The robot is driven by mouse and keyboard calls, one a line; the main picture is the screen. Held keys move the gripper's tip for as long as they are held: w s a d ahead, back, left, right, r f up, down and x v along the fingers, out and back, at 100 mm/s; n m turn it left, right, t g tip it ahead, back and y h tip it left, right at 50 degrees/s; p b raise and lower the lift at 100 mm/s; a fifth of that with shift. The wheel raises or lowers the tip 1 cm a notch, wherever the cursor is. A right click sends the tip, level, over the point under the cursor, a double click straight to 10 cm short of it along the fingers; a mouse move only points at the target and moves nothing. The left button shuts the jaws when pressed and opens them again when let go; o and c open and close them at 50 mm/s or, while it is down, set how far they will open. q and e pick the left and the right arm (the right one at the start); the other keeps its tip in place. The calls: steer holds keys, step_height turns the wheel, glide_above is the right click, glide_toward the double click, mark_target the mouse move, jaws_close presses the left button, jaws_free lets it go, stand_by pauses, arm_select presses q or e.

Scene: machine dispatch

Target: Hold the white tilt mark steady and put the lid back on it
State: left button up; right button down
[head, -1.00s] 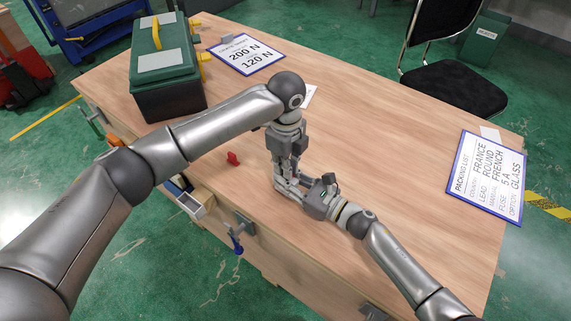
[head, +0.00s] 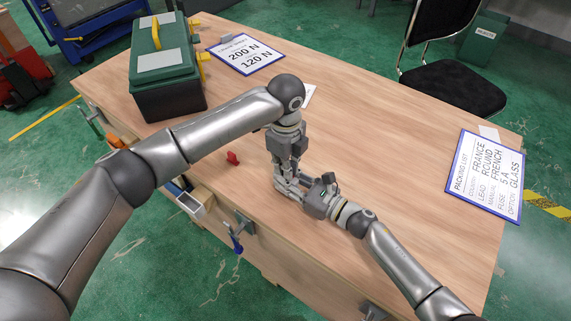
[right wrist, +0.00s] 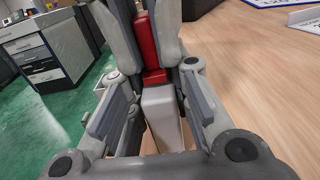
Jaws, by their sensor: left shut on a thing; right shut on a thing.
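In the right wrist view a pale, white-grey upright block (right wrist: 161,112), which looks like the tilt mark, stands between the fingers of my right gripper (right wrist: 155,118). My right gripper is shut on it. My left gripper (right wrist: 143,50) comes down from above and is shut on a red piece (right wrist: 148,42), which looks like the lid. The red piece is directly above the block's top; I cannot tell whether it is seated. In the head view my left gripper (head: 286,174) and right gripper (head: 294,190) meet over the table, and their fingers hide both parts.
Another small red object (head: 232,158) lies on the wooden table (head: 400,150) left of the grippers. A green toolbox (head: 165,62) stands at the back left. A force sign (head: 246,54) and a packing list (head: 487,176) lie on the table. The table's right half is mostly clear.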

arm_select(q)
steer(key=shift+s+a+f, duration=0.1)
steer(key=shift+a+f, duration=0.05)
steer(key=shift+f, duration=0.4)
steer(key=shift+r, duration=0.3)
steer(key=shift+r, duration=0.35)
stand_by(0.4)
steer(key=shift+r, duration=0.15)
stand_by(0.3)
